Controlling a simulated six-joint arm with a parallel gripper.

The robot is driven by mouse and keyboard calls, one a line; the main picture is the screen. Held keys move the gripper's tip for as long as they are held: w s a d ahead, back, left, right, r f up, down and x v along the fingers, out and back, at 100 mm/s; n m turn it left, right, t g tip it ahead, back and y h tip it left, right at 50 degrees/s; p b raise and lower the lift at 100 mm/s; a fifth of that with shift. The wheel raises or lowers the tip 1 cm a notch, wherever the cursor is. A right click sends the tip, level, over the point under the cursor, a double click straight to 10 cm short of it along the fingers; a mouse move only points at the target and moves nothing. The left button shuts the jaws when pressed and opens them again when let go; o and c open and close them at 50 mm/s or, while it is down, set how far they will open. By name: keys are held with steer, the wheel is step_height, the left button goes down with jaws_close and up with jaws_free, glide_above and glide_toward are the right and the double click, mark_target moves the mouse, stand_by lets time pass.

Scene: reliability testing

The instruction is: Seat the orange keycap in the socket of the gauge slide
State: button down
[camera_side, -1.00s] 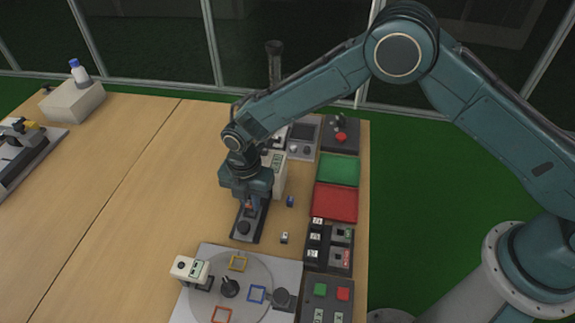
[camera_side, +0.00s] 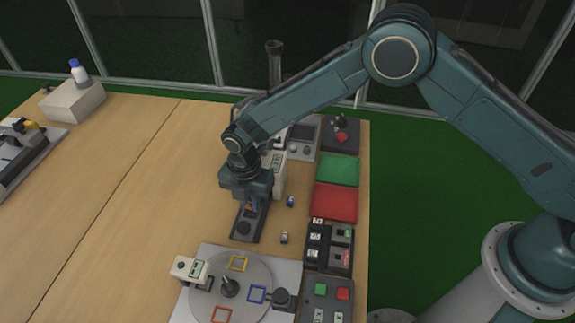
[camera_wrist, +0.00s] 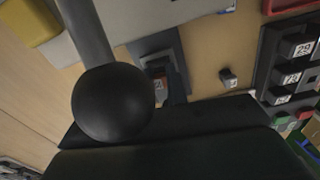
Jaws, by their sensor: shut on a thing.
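The gauge slide is a dark, narrow base (camera_side: 240,236) with a round black knob, on the table in the side view. My gripper (camera_side: 250,207) points down over its far end, shut on the orange keycap (camera_side: 250,205). Only a small orange patch shows between the fingers. In the wrist view a bit of the orange keycap (camera_wrist: 160,88) shows over the grey slide (camera_wrist: 170,60), beyond the dark gripper body. The socket is hidden, and I cannot tell whether the keycap touches it.
A black ball (camera_wrist: 112,103) on a grey rod fills much of the wrist view. Two small caps (camera_side: 290,201) (camera_side: 284,238) lie right of the slide. A white gauge box (camera_side: 279,172) stands close behind; a turntable plate (camera_side: 205,255) lies in front.

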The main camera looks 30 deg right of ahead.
mark_target(250, 203)
steer(key=shift+f, duration=0.25)
steer(key=c, duration=1.3)
jaws_free()
steer(key=shift+r, duration=0.1)
steer(key=shift+r, duration=2.9)
